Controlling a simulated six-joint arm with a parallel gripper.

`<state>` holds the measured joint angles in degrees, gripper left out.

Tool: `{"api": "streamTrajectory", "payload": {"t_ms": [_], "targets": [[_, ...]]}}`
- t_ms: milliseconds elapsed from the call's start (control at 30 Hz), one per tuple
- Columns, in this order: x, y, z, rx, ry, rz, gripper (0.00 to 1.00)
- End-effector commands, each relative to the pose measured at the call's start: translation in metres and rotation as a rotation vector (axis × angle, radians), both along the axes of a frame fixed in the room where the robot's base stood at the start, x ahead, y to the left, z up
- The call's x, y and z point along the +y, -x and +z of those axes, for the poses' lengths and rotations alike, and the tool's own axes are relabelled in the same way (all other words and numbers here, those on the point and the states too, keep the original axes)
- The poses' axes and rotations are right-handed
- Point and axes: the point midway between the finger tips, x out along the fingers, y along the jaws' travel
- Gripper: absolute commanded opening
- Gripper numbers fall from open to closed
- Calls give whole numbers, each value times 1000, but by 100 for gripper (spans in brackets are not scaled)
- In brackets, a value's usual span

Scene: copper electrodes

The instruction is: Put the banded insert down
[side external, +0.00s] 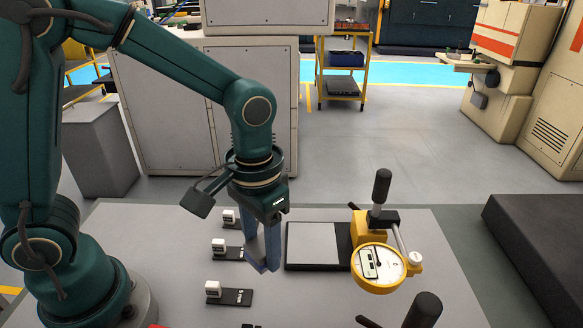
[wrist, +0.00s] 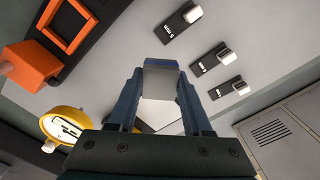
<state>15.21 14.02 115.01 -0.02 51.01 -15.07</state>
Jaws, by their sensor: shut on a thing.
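My gripper (side external: 262,268) points down over the grey table, left of a black-edged plate with a pale panel (side external: 314,243).
A yellow dial gauge (side external: 378,270) on a stand with a black handle is right of the plate. It also shows in the wrist view (wrist: 66,124). An orange frame (wrist: 68,26) and an orange block (wrist: 28,66) lie on a dark strip.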

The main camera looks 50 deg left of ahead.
Motion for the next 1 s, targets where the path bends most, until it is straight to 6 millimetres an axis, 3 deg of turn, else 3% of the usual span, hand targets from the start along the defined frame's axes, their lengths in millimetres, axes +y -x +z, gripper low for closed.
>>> {"api": "streamTrajectory", "payload": {"t_ms": [100, 300, 633, 1000], "targets": [[-24, 2, -14, 2, -1, -7, 0], [-42, 1, -25, -1, 1, 1, 0], [-42, 1, -62, 2, -2, 3, 0], [-42, 1, -66, -2, 0, 3, 0]]}}
